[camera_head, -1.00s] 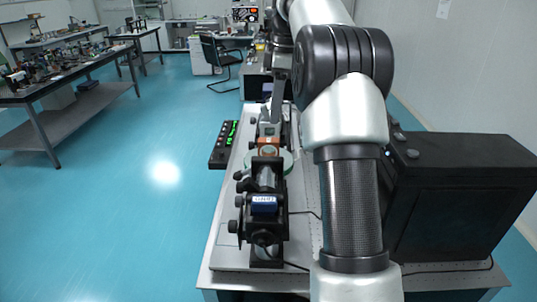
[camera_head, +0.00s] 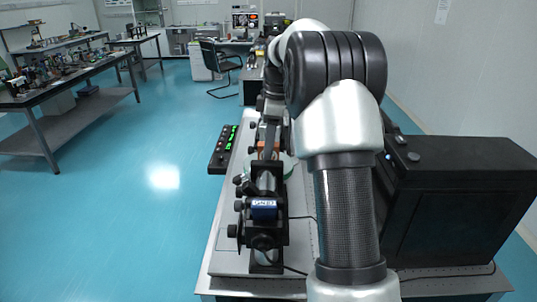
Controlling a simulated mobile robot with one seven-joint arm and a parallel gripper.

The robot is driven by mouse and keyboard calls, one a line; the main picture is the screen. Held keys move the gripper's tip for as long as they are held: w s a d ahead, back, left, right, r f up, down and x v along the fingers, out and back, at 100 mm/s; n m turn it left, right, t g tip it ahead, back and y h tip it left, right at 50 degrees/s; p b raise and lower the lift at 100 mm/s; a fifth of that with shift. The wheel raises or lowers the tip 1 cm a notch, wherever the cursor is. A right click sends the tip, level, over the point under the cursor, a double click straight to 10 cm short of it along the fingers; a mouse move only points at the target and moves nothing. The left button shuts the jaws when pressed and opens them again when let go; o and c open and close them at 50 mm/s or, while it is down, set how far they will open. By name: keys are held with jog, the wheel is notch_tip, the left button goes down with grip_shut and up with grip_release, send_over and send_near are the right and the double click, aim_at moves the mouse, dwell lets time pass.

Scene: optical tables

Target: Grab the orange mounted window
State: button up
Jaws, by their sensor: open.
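The orange mounted window (camera_head: 262,145) is on the optical table, behind the black mount with the blue label (camera_head: 264,208). Only small orange parts of it show, because a grey finger of my gripper crosses in front of it. My gripper (camera_head: 269,152) points down at the window from above, at the end of my arm on the right. It is open. I cannot tell whether its fingers touch the window or stand around it.
A black control box with green lights (camera_head: 223,149) lies at the table's left edge. A large black box (camera_head: 462,205) stands at the right. A cable runs along the front of the optical table (camera_head: 232,262).

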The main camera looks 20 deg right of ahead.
jog(key=shift+c, duration=0.5)
grip_shut()
jog(key=shift+r, duration=0.1)
